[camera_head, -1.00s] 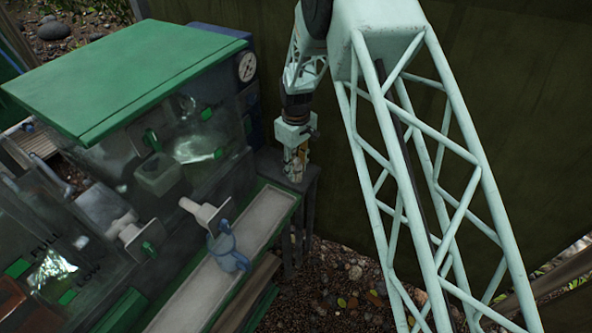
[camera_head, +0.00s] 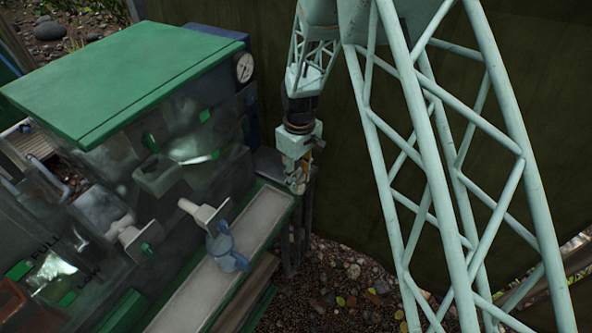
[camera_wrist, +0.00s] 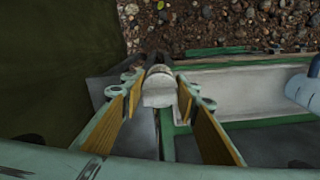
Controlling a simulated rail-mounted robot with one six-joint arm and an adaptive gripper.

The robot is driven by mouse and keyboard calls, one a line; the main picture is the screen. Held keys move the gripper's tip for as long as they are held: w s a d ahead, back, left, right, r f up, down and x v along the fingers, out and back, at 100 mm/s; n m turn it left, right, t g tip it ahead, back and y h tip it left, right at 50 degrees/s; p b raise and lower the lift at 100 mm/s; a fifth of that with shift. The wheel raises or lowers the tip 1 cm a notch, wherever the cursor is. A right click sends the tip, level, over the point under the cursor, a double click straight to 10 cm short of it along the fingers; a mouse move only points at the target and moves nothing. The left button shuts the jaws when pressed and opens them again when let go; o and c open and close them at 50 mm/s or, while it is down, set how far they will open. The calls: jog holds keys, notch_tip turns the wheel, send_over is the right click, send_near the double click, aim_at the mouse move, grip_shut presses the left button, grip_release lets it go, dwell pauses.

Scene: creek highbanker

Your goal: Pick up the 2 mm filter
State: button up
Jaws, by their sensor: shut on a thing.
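My gripper (camera_head: 297,180) hangs down at the far right end of the machine, just beyond the trough. In the wrist view, the yellow-padded fingers of my gripper (camera_wrist: 160,82) stand on both sides of a pale, rounded piece (camera_wrist: 158,97) and are shut on it at their tips. I take this piece to be the 2 mm filter; no marking on it can be read. In the head view it is too small and too hidden by the fingers to make out clearly.
A pale trough (camera_head: 222,270) with a green rim runs beside the machine; a blue valve (camera_head: 226,248) sits over it. The green-lidded machine (camera_head: 125,70) with a gauge (camera_head: 244,67) stands at left. A dark wall (camera_head: 470,120) rises behind my arm. Gravel (camera_head: 345,280) lies below.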

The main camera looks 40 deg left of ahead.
jog(key=s+d, duration=0.5)
jog(key=shift+d+r, duration=0.35)
dwell(0.6)
